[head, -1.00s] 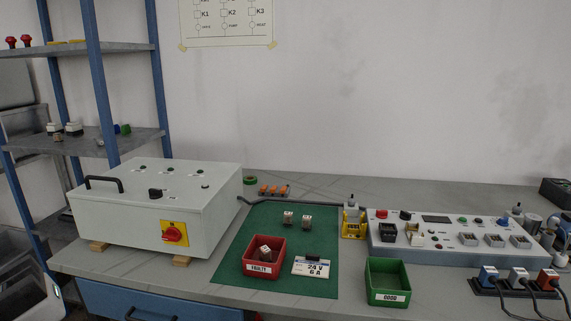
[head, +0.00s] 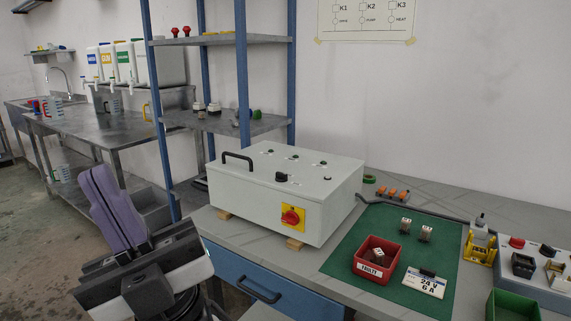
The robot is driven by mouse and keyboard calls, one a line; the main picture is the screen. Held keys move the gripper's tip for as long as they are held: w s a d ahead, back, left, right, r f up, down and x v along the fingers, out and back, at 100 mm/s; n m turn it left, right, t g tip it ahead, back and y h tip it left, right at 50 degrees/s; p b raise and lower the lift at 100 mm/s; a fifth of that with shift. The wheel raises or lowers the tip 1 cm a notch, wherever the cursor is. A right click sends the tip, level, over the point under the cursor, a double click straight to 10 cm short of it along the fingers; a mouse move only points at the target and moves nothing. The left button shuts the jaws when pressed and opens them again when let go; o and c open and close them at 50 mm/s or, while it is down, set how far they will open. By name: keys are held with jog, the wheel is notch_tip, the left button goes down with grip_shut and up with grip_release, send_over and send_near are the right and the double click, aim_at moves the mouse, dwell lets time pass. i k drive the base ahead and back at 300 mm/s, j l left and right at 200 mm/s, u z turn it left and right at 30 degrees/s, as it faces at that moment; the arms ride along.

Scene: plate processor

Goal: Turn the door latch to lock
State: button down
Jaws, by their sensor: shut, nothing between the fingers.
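The pale grey box (head: 262,209) stands on the bench, its lid face up and shut as far as I can see. A black knob (head: 281,177) sits near the front edge of the lid and looks like the latch; its exact turn is too small to read. A black bar handle (head: 237,159) is at the lid's left. A red rotary switch (head: 291,217) on a yellow plate is on the front wall. My gripper (head: 98,180), with purple fingers, is at the lower left, pointing up, shut and empty. It is well left of the box and apart from it.
Blue-post shelves (head: 220,124) rise behind the box. A green mat (head: 377,251) to its right holds a red bin (head: 375,266) and small parts. A green bin (head: 511,307) and a control panel (head: 540,275) are further right. The floor left of the bench looks open.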

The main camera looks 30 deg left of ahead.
aim_at(280, 177)
jog(key=i+j+u, duration=0.25)
jog(key=j, duration=0.25)
jog(key=i+j+u, duration=0.3)
jog(key=i+j, duration=0.15)
